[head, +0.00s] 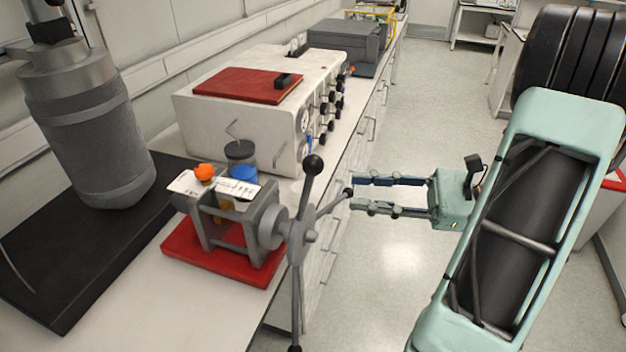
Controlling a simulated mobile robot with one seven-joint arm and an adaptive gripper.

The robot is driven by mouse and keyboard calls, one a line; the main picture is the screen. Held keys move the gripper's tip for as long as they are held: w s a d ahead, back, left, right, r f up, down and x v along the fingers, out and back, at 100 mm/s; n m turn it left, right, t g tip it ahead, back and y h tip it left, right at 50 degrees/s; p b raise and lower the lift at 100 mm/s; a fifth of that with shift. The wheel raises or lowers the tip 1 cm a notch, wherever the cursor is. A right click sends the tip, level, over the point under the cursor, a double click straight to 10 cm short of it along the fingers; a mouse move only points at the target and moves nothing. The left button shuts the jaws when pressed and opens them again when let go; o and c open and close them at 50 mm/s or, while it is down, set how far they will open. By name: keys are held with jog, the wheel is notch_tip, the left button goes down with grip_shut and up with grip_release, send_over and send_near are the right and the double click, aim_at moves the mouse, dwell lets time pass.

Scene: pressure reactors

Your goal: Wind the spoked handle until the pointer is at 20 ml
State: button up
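The spoked handle (301,236) is grey with black ball knobs, on the right side of a small grey pump-like device (235,235) on a red base. One spoke points up to a knob (313,165), one points down, and one points right to a knob (348,193). My gripper (353,193) comes in from the right with its two fingers apart. The right-hand knob shows at the gap between the fingertips; I cannot tell whether they touch it. The pointer and the ml scale cannot be made out.
A grey cylindrical vessel (95,130) stands on a black slab (60,270) at the left. A white instrument box (240,125) with a red book (248,85) on top stands behind the device.

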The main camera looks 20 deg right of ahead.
aim_at(308, 198)
jog(key=p+x, duration=0.1)
jog(key=x, duration=0.9)
jog(key=shift+a+p, duration=0.25)
jog(key=shift+p, duration=0.1)
grip_shut()
